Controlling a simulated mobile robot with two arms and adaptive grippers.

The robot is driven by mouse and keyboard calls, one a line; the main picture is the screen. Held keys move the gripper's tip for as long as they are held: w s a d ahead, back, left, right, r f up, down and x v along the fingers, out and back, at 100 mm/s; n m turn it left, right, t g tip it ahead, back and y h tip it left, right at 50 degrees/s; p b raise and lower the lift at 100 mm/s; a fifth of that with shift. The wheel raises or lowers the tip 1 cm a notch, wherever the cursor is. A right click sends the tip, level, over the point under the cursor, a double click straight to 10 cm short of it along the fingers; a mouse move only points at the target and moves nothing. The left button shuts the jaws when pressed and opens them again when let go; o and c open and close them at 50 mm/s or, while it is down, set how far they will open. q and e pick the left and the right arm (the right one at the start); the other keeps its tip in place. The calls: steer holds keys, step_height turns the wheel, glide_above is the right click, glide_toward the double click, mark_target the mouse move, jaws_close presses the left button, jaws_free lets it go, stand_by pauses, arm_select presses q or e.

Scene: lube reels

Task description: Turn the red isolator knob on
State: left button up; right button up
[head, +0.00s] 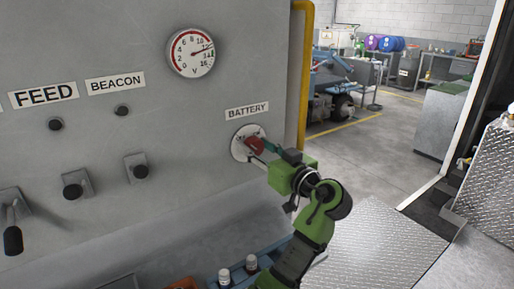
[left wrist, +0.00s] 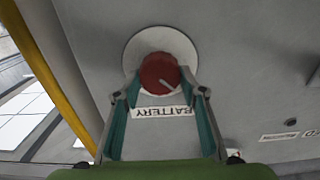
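The red isolator knob (head: 255,146) sits on a round white plate (head: 239,155) under the BATTERY label (head: 247,112) on the grey panel. In the left wrist view the knob (left wrist: 157,72) shows nearly face-on, with a short pale line on its lower right. My left gripper (head: 263,154) is at the knob, its teal fingers spread with one on each side. In the left wrist view the fingertips (left wrist: 159,82) lie close beside the knob, with what looks like a small gap; contact is not clear. My right gripper is not in view.
The panel also carries a voltage gauge (head: 191,52), FEED (head: 44,95) and BEACON (head: 115,85) labels, and several black knobs and a lever (head: 12,238) at left. A yellow pipe (head: 302,75) runs along the panel's right edge. Bottles (head: 251,264) stand below.

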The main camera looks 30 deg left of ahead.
arm_select(q)
steer(key=c, duration=0.3)
steer(key=shift+c, duration=0.2)
steer(key=shift+m, duration=0.3)
steer(key=m, duration=0.2)
steer(key=shift+r+m+p, duration=0.1)
steer(key=shift+m+p, duration=0.2)
steer(key=shift+m, duration=0.1)
steer(key=m+p, duration=0.2)
steer(key=m, duration=0.2)
steer(key=shift+w+m, duration=0.15)
steer(key=shift+m, duration=0.15)
steer(key=m+p, duration=0.3)
steer(key=m, duration=0.2)
steer(key=m+p, duration=0.2)
steer(key=m, duration=0.1)
steer(key=shift+w+p, duration=0.1)
steer(key=shift+p, duration=0.25)
steer(key=shift+f+m+p, duration=0.2)
steer(key=shift+m+p, duration=0.3)
steer(key=shift+m, duration=0.4)
